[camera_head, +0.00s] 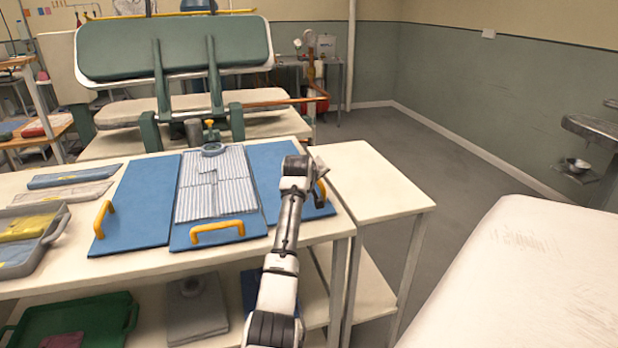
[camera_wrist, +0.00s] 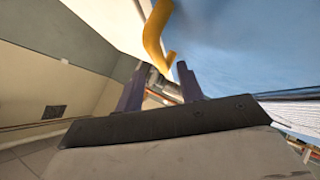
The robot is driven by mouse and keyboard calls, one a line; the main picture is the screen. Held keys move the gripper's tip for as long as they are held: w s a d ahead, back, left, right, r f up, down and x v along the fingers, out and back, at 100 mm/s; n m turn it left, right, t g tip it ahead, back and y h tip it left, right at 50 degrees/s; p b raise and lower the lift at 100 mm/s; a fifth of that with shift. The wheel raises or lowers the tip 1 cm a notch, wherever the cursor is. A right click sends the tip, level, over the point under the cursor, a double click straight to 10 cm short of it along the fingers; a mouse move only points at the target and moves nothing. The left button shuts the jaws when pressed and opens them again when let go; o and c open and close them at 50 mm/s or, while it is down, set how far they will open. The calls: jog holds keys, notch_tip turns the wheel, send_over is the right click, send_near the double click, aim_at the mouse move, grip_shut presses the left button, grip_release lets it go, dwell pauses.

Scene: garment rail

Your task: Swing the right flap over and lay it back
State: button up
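The blue folding board lies on the white table. Its right flap (camera_head: 272,160) is flat, partly hidden by my arm, and also fills the upper right of the wrist view (camera_wrist: 235,50). The right flap's yellow handle (camera_head: 321,194) shows beside my gripper (camera_head: 318,178). In the wrist view the handle (camera_wrist: 153,35) reaches toward the space between my two dark fingers (camera_wrist: 160,80). The fingers stand apart; I cannot tell whether they touch the handle. A grey-striped garment (camera_head: 225,190) lies folded on the middle panel. The left flap (camera_head: 140,195) lies flat.
A grey tray (camera_head: 62,228) stands at the left. A white side table (camera_head: 370,180) adjoins on the right. A green press (camera_head: 175,50) stands behind.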

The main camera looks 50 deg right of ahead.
jog(key=b+v, duration=0.1)
jog(key=v, duration=0.6)
jog(key=shift+a+r+b, duration=0.15)
jog(key=shift+r+b, duration=0.1)
jog(key=shift+b, duration=0.05)
jog(key=shift+s, duration=0.1)
